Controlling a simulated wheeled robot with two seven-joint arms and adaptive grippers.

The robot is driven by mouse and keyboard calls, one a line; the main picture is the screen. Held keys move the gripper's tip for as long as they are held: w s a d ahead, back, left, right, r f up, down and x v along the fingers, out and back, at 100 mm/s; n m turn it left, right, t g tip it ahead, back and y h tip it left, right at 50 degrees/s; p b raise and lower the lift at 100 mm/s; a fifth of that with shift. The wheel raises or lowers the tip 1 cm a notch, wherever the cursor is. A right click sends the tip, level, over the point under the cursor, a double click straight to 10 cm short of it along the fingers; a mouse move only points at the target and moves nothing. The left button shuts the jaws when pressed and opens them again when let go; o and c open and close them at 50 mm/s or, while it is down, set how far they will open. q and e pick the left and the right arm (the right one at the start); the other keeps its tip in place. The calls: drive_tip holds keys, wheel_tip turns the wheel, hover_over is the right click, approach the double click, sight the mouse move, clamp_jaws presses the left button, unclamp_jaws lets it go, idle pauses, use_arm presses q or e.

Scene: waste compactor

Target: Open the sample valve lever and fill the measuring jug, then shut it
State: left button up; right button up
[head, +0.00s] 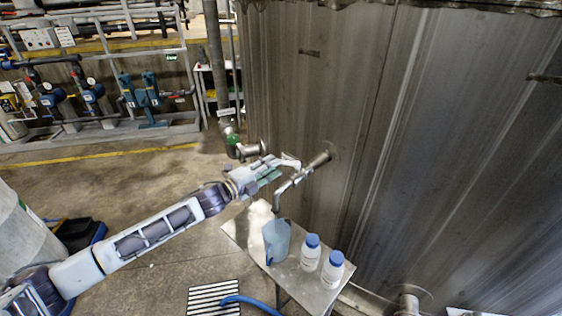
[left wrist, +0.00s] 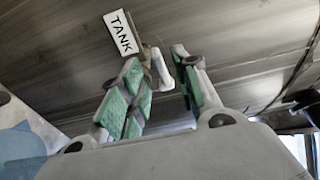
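The sample valve (head: 300,178) is a metal pipe coming out of the tank wall, with a spout bent down. A pale lever (head: 291,163) sits on top of it. My left gripper (head: 275,168) is at the valve, its fingers pointing at the lever. In the left wrist view the gripper (left wrist: 165,85) is open, and the light lever end (left wrist: 160,68) shows between the green-padded fingers, with a gap to the right finger. The blue translucent measuring jug (head: 276,241) stands upright on the small table under the spout. I cannot see liquid flowing. My right gripper is not in view.
Two white bottles with blue caps, one nearer the jug (head: 311,253) and one to its right (head: 332,270), stand on the metal table (head: 312,290). The tank wall (head: 370,130) rises behind. A TANK tag (left wrist: 121,33) hangs near the fingers. A blue hose (head: 250,302) lies over the floor grate.

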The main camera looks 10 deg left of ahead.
sight(287, 164)
use_arm(q)
drive_tip(key=shift+p+x, duration=0.45)
drive_tip(key=shift+x, duration=1.9)
drive_tip(key=shift+c, duration=0.5)
clamp_jaws()
